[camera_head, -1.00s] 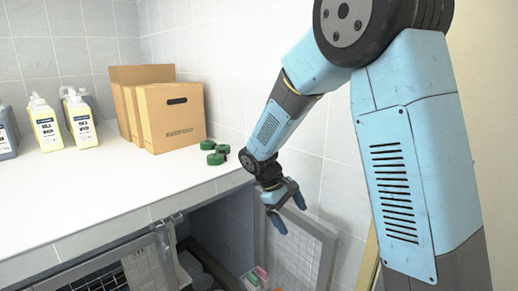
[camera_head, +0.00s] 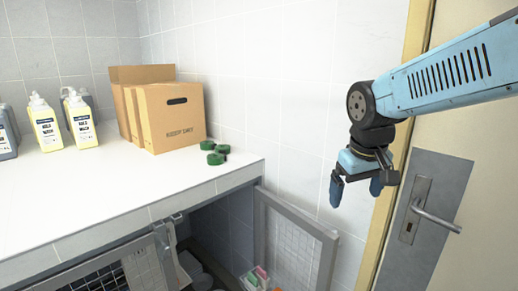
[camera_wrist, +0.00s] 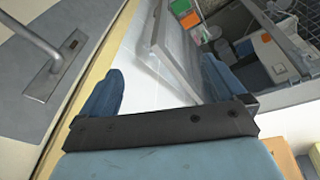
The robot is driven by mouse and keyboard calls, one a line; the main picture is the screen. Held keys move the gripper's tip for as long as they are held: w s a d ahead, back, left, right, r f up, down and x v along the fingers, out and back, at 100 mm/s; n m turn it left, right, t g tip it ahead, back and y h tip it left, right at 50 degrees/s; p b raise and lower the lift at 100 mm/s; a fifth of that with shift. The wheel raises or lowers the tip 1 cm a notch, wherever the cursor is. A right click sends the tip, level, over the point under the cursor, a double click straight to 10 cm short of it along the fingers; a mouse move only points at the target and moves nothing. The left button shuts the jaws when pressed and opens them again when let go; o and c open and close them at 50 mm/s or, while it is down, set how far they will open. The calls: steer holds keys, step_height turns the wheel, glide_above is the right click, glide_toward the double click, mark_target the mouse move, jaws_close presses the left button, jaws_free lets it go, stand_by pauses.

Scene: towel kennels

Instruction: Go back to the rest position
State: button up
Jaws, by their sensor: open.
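My gripper (camera_head: 356,190) hangs at the right in the head view, in front of the white tiled wall and left of the door handle. Its blue fingers are apart and nothing shows between them. In the wrist view my gripper (camera_wrist: 160,90) also shows its two fingers spread. Beyond them are the wall and the open kennel gate (camera_wrist: 175,50). My gripper is clear of the counter and touches nothing that I can see.
A white counter (camera_head: 60,200) holds bottles (camera_head: 80,120), a cardboard box (camera_head: 170,118) and green round items (camera_head: 214,155). The mesh kennel gate (camera_head: 292,245) stands open below. A door with a metal handle (camera_head: 435,218) is at the right.

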steer(key=s+d+r+m+t, duration=0.2)
steer(key=s+r, duration=0.1)
steer(key=s, duration=0.5)
steer(key=shift+d+m+t+y, duration=0.15)
steer(key=shift+m+t+y, duration=0.15)
steer(key=shift+m+t, duration=0.1)
